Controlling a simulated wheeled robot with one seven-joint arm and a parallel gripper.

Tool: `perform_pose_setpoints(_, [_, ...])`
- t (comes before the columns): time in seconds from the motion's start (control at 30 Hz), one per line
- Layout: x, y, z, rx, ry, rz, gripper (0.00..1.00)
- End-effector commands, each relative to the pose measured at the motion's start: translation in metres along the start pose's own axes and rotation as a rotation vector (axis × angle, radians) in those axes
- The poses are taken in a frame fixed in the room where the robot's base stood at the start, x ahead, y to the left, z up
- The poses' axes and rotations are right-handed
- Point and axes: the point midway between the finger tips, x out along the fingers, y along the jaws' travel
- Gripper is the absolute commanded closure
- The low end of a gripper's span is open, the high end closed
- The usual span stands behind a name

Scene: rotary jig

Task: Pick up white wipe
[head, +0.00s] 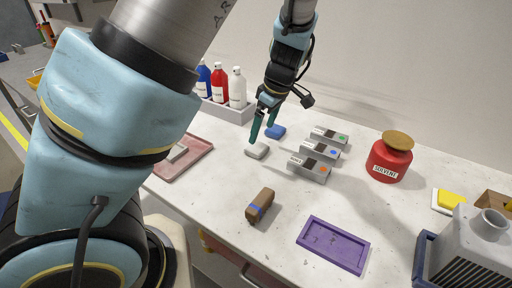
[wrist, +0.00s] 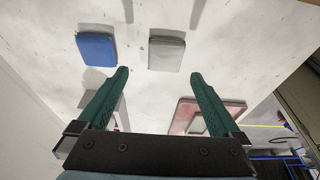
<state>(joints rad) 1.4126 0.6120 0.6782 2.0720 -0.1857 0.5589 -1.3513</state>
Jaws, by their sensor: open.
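The white wipe (head: 257,151) is a small pale block lying flat on the white table; in the wrist view (wrist: 167,52) it lies ahead of the fingertips, nearer the right finger. A similar blue block (head: 276,131) lies beside it, and it shows to the left in the wrist view (wrist: 97,49). My gripper (head: 262,131) has dark green fingers pointing down, close above the wipe and the blue block in the head view. In the wrist view the fingers (wrist: 157,76) are spread apart with nothing between them.
Grey boxes with coloured dots (head: 318,152) stand right of the wipe. Blue, red and white bottles (head: 220,86) stand in a rack behind. A pink tray (head: 178,165) lies left, a brown block (head: 260,206) and purple tray (head: 334,244) in front, a red solvent can (head: 389,160) right.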

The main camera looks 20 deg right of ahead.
Motion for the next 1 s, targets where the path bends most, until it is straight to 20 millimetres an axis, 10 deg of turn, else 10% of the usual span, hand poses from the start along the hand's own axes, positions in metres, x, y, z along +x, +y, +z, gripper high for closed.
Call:
perform_pose_setpoints(0.73, [0.056,-0.007,0.003,0.001,0.0,0.0,0.0])
perform_pose_setpoints(1.0, [0.056,-0.007,0.003,0.001,0.0,0.0,0.28])
